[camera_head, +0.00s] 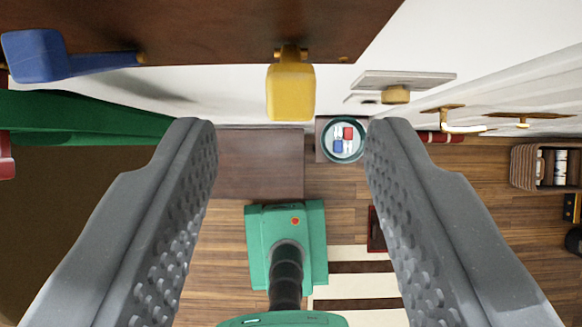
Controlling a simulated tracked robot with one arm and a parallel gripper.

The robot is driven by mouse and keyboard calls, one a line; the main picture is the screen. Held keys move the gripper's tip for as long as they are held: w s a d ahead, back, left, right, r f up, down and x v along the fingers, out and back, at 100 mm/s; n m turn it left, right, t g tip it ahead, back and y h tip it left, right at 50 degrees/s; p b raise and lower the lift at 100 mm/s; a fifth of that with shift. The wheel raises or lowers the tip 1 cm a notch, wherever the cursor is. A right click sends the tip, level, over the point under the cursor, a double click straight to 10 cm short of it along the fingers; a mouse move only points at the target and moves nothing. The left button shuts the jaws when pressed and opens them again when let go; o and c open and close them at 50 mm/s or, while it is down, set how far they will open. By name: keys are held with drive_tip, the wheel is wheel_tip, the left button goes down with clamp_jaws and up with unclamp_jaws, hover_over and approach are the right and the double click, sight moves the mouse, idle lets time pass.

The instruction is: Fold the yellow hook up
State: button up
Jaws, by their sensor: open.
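The yellow hook (291,92) is at the top middle of the view. It is joined by a small brass-coloured mount to the dark brown wooden board (215,25) and sticks out from the board's edge. My gripper (285,138) is open, with one grey ridged finger on each side of the picture. The hook appears between the two fingertips and a little above them in the picture. Neither finger touches it, and nothing is between the fingers. How far the hook is from the fingertips in depth is hard to tell.
A blue hook (65,56) is on the same board at left, above green cloth (80,118). A white wall plate with a brass knob (397,94) is right of the yellow hook. A round tray (342,141) with red and blue pieces and a shelf basket (540,165) lie beyond.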

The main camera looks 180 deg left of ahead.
drive_tip(key=p+v, duration=0.2)
drive_tip(key=v, duration=0.4)
drive_tip(key=shift+p, duration=0.3)
